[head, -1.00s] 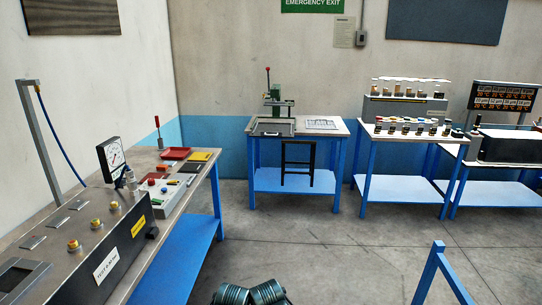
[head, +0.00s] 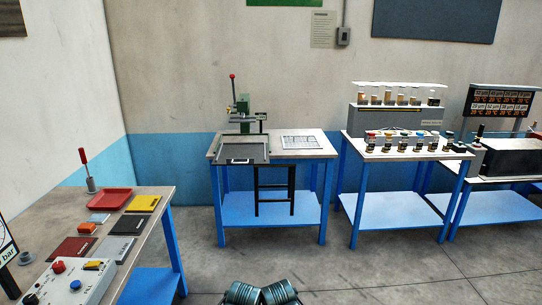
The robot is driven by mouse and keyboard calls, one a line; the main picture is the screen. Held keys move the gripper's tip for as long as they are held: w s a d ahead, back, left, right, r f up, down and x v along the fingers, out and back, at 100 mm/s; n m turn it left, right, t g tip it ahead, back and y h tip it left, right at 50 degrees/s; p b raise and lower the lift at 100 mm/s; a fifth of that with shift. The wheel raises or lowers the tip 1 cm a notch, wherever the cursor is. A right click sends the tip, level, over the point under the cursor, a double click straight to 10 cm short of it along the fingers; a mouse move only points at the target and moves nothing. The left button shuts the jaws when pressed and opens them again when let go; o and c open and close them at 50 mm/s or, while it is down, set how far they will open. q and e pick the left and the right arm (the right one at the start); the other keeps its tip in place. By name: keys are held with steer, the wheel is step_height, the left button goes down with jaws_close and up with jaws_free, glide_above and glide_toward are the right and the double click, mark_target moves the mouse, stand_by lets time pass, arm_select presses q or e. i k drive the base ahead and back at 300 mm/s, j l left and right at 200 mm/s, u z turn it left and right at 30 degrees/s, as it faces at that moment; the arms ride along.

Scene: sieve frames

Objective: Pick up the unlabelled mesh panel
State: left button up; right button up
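I cannot pick out an unlabelled mesh panel for certain at this distance. On the left bench lie several small flat pieces: a yellow one (head: 143,203), a dark red one (head: 73,248) and a dark grey one (head: 121,223) with small pale marks, and another grey one (head: 109,249). A flat sheet with a dark grid pattern (head: 301,142) lies on the middle table, right of a green press (head: 243,118). A grey framed plate (head: 244,153) sits at the press's front edge.
The left bench (head: 151,236) also holds a red tray (head: 103,199) and a control box (head: 66,284). A dark stool (head: 274,190) stands at the middle table. Tables with jars (head: 402,144) and a dark box (head: 522,157) stand right. Grey floor (head: 390,275) is open in front.

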mark_target(282, 137)
steer(key=i+j+z, duration=0.1)
steer(key=i, duration=1.7)
steer(key=i+l+z, duration=0.1)
steer(key=i+z, duration=0.2)
steer(key=i, duration=0.35)
steer(key=i+z, duration=0.3)
steer(key=i, duration=0.3)
steer(key=i+j+z, duration=0.25)
steer(key=i, duration=0.35)
steer(key=i+z, duration=0.1)
steer(key=i, duration=0.95)
